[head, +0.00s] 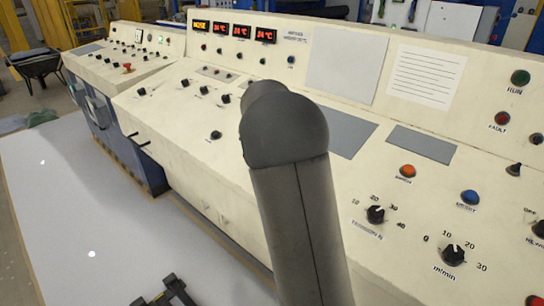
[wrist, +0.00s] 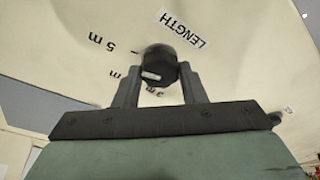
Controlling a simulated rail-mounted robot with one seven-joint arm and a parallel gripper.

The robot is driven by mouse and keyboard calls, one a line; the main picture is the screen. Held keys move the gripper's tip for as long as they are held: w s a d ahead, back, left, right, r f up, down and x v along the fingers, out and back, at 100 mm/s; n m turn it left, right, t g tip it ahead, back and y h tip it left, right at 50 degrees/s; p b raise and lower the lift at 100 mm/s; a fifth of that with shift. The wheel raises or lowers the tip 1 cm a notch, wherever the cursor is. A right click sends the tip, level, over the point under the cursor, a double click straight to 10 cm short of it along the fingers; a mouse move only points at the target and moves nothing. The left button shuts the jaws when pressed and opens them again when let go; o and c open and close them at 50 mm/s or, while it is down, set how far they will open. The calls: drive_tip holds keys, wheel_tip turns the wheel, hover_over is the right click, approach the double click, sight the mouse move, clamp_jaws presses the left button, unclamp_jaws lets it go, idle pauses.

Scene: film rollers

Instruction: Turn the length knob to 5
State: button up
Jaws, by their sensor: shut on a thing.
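The length knob (wrist: 159,62) is a round black knob on the cream panel, with a small white mark on its face toward the lower left. The LENGTH label (wrist: 183,30) is beside it at the upper right, tilted. The 5 m marking (wrist: 103,42) is to the knob's left, and smaller scale markings below it are partly covered by the fingers. My gripper (wrist: 159,70) is shut on the knob, one finger on each side. I cannot tell exactly which value the knob points to. In the head view, knob and gripper are not visible.
The long cream console (head: 220,175) carries red displays (head: 241,32), several other knobs such as the tension knob (head: 376,215), and coloured buttons such as an orange one (head: 407,171). My arm hides the console's middle.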

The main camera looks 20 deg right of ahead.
drive_tip(key=o, duration=1)
drive_tip(key=v, duration=1.7)
drive_tip(key=shift+r+p, duration=0.25)
drive_tip(key=shift+p, duration=0.2)
